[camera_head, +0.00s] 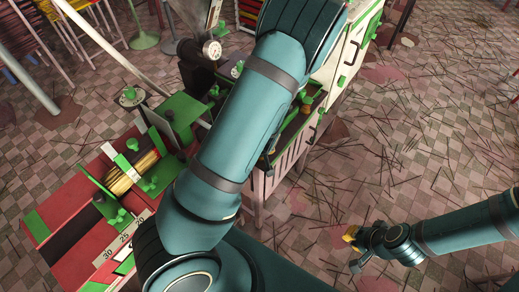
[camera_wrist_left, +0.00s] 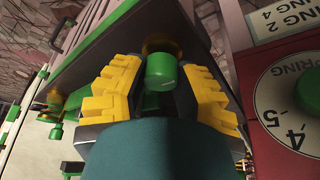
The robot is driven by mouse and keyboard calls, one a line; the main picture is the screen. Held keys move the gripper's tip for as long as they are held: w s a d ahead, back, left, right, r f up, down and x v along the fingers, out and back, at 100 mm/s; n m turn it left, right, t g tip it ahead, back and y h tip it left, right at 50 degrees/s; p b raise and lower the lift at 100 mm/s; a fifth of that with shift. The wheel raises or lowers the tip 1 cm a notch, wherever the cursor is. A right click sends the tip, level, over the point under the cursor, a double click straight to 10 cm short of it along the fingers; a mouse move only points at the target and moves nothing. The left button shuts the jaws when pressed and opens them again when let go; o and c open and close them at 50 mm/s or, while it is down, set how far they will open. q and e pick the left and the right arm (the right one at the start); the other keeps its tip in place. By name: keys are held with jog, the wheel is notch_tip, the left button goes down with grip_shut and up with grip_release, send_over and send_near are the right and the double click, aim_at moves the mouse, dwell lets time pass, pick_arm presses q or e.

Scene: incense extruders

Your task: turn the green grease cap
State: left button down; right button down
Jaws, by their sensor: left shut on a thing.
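The green grease cap (camera_wrist_left: 160,72) is a short green cylinder below the edge of a dark machine part in the left wrist view. An orange-brown ring (camera_wrist_left: 162,46) shows just beyond it. My left gripper (camera_wrist_left: 160,78) has its yellow fingers on both sides of the cap and is shut on it. In the head view my large teal left arm hides this gripper and the cap. My right gripper (camera_head: 353,238) hangs over the floor at the right, away from the machine; it is too small to tell whether it is open.
A numbered white dial (camera_wrist_left: 290,100) on a red panel stands close to the right of my left gripper. A red machine bed (camera_head: 65,212) with green fittings is at the lower left. A pale cabinet (camera_head: 345,48) stands behind my arm. The tiled floor (camera_head: 440,130) is littered with sticks.

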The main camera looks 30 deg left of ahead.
dwell(0.5)
pick_arm(q)
jog(key=c, duration=0.9)
grip_release()
jog(key=shift+c, duration=0.2)
